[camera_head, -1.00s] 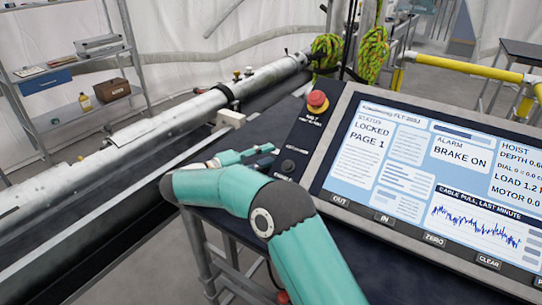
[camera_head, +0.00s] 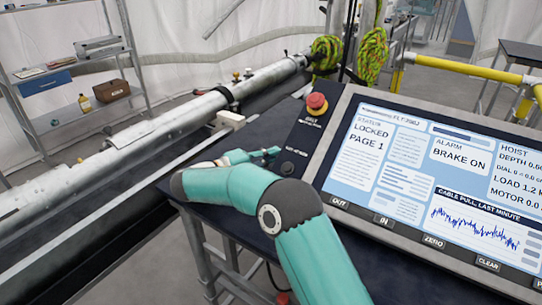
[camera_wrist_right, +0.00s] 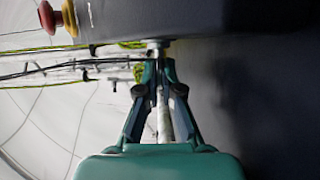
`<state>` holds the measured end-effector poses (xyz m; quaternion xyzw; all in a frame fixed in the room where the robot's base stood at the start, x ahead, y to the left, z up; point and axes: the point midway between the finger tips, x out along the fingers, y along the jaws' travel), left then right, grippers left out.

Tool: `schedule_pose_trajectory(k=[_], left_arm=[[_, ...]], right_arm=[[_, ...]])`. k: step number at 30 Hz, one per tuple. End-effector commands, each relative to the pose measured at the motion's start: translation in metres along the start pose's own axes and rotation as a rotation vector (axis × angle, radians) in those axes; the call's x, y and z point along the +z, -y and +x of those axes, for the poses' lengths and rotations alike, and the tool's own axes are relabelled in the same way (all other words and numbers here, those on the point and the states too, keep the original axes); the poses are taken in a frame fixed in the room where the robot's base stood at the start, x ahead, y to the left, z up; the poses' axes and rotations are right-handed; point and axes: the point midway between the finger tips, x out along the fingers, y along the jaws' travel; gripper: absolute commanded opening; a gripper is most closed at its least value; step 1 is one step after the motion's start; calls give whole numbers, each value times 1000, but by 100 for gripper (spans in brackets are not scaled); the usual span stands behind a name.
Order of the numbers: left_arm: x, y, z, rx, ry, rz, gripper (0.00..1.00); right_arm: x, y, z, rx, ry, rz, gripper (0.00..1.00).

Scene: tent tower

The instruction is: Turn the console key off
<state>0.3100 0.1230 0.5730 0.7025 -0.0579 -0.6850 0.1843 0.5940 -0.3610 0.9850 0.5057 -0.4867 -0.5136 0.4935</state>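My right gripper (camera_head: 268,153) is at the left edge of the dark console panel, left of the screen and below the red stop button. In the right wrist view its two fingers (camera_wrist_right: 160,68) are drawn close together, with a narrow gap. A small silver metal piece, apparently the console key (camera_wrist_right: 158,44), stands out from the panel right at the fingertips, and the fingers look shut on it. In the head view the fingers hide the key. A round black knob (camera_head: 287,168) sits just below the fingertips. My left gripper is not in view.
The red mushroom button (camera_head: 317,101) stands up close above the gripper. It also shows in the right wrist view (camera_wrist_right: 47,18). The console screen (camera_head: 430,180) reads LOCKED and BRAKE ON. A long metal tube (camera_head: 170,125) lies to the left; yellow rails (camera_head: 470,66) stand behind.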

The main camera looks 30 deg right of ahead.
Motion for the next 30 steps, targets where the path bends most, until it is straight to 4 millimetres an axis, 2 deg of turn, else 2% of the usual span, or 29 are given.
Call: schedule_pose_trajectory(k=[8, 14, 20, 30], left_arm=[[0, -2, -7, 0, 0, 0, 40], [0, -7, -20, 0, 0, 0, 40], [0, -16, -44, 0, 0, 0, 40], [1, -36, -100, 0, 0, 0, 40]], right_arm=[[0, 1, 0, -51, -3, -23, 0], [0, -3, 0, -150, -2, -64, 0], [-1, -8, 0, -301, -2, -126, 0], [-2, -14, 2, -598, -2, -251, 0]])
